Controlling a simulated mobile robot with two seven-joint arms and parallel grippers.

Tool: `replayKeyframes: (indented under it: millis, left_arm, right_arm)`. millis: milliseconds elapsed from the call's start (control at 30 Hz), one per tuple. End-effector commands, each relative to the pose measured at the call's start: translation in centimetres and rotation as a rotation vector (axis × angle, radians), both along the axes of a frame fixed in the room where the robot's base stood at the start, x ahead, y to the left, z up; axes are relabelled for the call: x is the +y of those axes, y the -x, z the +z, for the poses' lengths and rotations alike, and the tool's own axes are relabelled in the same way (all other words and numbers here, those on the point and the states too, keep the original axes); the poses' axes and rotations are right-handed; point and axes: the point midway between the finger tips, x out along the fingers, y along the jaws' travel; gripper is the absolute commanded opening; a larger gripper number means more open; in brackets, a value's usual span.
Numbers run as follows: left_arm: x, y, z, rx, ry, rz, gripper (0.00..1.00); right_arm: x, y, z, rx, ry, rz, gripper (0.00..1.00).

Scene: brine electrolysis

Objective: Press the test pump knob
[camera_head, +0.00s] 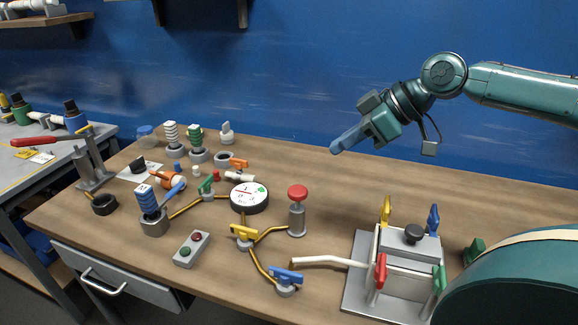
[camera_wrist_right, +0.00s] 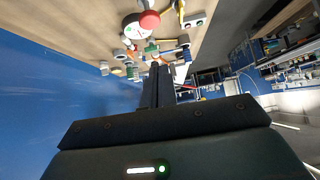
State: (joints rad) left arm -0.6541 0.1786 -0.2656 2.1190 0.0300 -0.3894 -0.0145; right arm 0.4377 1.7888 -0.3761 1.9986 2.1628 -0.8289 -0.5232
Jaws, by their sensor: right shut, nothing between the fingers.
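The likely test pump knob is a red round cap (camera_head: 298,192) on a grey cylinder (camera_head: 297,219) standing on the wooden bench. The red cap also shows in the right wrist view (camera_wrist_right: 150,20), near the top. My right gripper (camera_head: 337,147) is shut and empty, in the air above the back of the bench. It is up and to the right of the red knob and clearly apart from it. Its closed fingers also show in the right wrist view (camera_wrist_right: 158,70). My left gripper is not in view.
A round white gauge (camera_head: 248,197) stands left of the knob. Yellow and blue valves (camera_head: 285,276) on brass pipes lie in front. A clamped cell (camera_head: 400,245) with coloured handles stands at right. A two-button box (camera_head: 191,249) is at front left. The back right bench is clear.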

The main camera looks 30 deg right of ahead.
Motion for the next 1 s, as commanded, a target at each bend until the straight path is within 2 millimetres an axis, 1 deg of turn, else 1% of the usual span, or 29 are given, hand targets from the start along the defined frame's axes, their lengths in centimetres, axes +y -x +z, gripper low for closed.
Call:
replayKeyframes:
  millis: [33,167,367,533,633,767,1000]
  left_arm:
    - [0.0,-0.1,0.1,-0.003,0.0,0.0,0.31]
    - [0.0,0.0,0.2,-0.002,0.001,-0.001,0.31]
    - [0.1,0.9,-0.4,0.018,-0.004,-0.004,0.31]
    - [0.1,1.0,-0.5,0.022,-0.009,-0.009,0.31]
    - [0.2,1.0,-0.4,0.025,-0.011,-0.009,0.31]
    - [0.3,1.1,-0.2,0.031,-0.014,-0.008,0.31]
    - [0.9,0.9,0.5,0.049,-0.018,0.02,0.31]
  right_arm:
    - [-0.3,0.1,0.2,0.0,0.013,-0.006,0.0]
    - [-0.6,0.2,0.3,0.001,0.026,-0.012,0.0]
    - [-0.6,0.2,0.3,0.0,0.024,-0.011,0.0]
    - [-0.5,0.1,0.2,0.001,0.023,-0.01,0.0]
    - [-0.2,-0.3,-0.2,0.004,0.024,-0.007,0.0]
    - [0.5,-0.9,-1.1,0.006,0.02,-0.005,0.0]
    - [1.6,-2.2,-2.5,0.0,0.016,-0.003,0.0]
